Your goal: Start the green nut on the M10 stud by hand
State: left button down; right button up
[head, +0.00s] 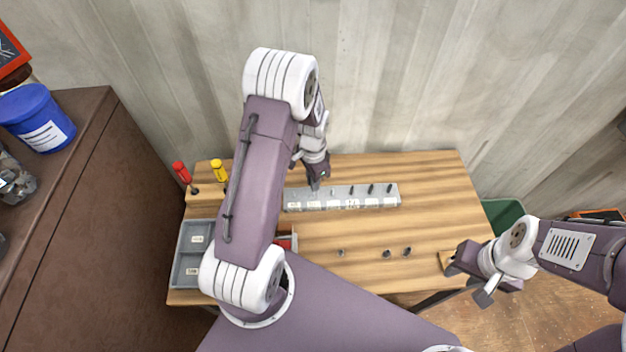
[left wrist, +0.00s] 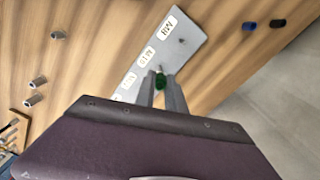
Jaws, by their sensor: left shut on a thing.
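My left gripper (head: 315,184) is over the left part of the grey stud plate (head: 350,196) at the back of the table. In the left wrist view its fingers (left wrist: 161,84) are shut on the green nut (left wrist: 160,81). The nut is close to the M10 label (left wrist: 148,57). The M10 stud is hidden, so I cannot tell whether the nut touches it. A small stud (left wrist: 181,41) shows near the label at the plate's end. My right gripper (head: 449,262) is at the table's right front edge; its finger opening is unclear.
Several dark studs stand along the plate's right part. Loose grey nuts (head: 387,253) lie on the clear front of the table. A grey compartment tray (head: 178,270) is at left, partly behind my left arm. Red (head: 180,171) and yellow (head: 217,170) handles stand at the back left.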

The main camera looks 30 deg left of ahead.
pick_arm(q)
jog(key=shift+s+d, duration=0.1)
dwell(0.3)
dwell(0.3)
jog(key=shift+p, duration=0.35)
dwell(0.4)
jog(key=shift+f+b, duration=1.7)
jog(key=shift+f, duration=0.6)
dwell(0.3)
